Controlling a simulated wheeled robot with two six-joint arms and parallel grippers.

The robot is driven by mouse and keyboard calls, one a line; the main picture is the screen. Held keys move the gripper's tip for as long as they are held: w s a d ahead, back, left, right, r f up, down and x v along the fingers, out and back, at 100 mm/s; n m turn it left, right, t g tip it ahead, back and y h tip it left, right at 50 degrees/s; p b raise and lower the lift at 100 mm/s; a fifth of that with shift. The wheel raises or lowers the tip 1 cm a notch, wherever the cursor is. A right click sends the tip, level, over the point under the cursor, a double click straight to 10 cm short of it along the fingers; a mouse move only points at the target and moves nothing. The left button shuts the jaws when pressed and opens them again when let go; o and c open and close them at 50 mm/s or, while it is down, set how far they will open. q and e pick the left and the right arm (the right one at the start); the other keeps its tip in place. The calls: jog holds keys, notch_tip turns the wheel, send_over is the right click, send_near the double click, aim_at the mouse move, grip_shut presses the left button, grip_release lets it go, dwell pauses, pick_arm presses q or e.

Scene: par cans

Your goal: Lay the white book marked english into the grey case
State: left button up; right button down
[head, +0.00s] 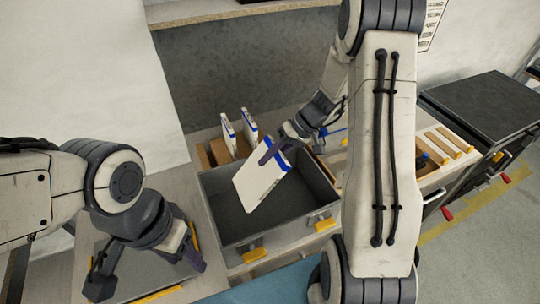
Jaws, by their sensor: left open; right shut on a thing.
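The white book (258,188) has a blue edge, and I cannot read its marking. My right gripper (276,150) is shut on its upper edge. The book hangs tilted over the open grey case (286,240), with its lower end at or inside the case opening. I cannot tell whether it touches the floor or a wall. The case has yellow latches on its front. My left gripper (148,272) is open and empty, low at the left of the case, above a grey panel with yellow edges.
Two more white and blue books (229,134) stand upright in a brown holder (216,152) behind the case. A wooden tray (449,148) with small items lies at the right. A dark cabinet (487,105) stands further right. My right arm hides part of the tray and the case's right side.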

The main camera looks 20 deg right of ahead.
notch_tip(320, 180, down, 12)
jog(key=b, duration=1.1)
jog(key=c, duration=0.7)
grip_release()
jog(key=shift+d+r, duration=0.1)
jog(key=shift+r, duration=0.05)
jog(key=b+v, duration=0.1)
jog(key=v, duration=0.9)
jog(key=shift+d+r, duration=0.1)
